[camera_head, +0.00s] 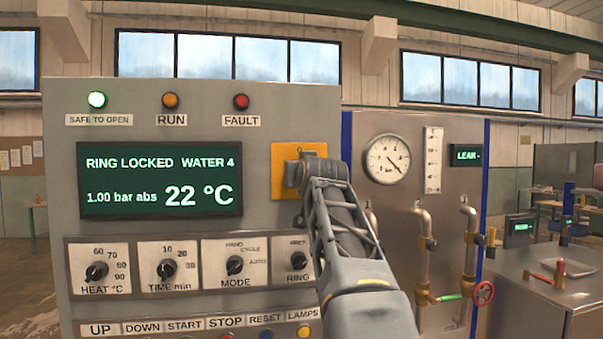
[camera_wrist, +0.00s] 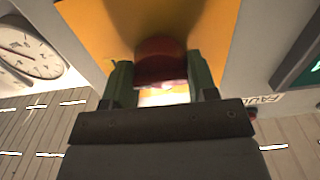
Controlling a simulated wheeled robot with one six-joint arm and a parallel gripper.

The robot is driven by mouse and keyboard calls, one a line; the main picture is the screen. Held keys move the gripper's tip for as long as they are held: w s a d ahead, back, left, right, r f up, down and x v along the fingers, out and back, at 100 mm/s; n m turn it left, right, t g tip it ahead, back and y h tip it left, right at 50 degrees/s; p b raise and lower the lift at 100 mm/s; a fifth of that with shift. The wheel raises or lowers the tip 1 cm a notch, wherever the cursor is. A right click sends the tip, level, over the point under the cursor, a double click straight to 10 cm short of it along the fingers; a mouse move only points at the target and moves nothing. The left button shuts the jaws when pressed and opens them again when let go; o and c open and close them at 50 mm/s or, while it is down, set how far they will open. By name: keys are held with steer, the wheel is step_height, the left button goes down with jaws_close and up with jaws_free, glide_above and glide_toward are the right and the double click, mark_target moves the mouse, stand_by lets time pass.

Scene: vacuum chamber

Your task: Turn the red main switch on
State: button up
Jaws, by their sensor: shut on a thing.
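The red main switch (camera_wrist: 160,62) shows in the wrist view on its yellow plate (camera_wrist: 110,22). My gripper (camera_wrist: 160,82) has its two green fingers on either side of the red switch and is shut on it. In the head view the yellow plate (camera_head: 284,174) is on the grey control panel, right of the display. There my gripper (camera_head: 296,174) is in front of the plate and hides the switch. The switch's exact turn angle cannot be told.
The display (camera_head: 160,179) reads RING LOCKED, WATER 4, 1.00 bar abs, 22 °C. Knobs such as the RING knob (camera_head: 298,260) lie below my gripper. A gauge (camera_head: 387,158) and pipes (camera_head: 424,255) stand to the right.

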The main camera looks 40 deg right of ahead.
stand_by(0.3)
steer(key=o, duration=0.9)
steer(key=b+v, duration=0.4)
steer(key=v, duration=0.9)
steer(key=shift+s+a+b, duration=0.2)
steer(key=shift+s+b, duration=0.1)
steer(key=shift+s, duration=0.05)
steer(key=shift+f, duration=0.1)
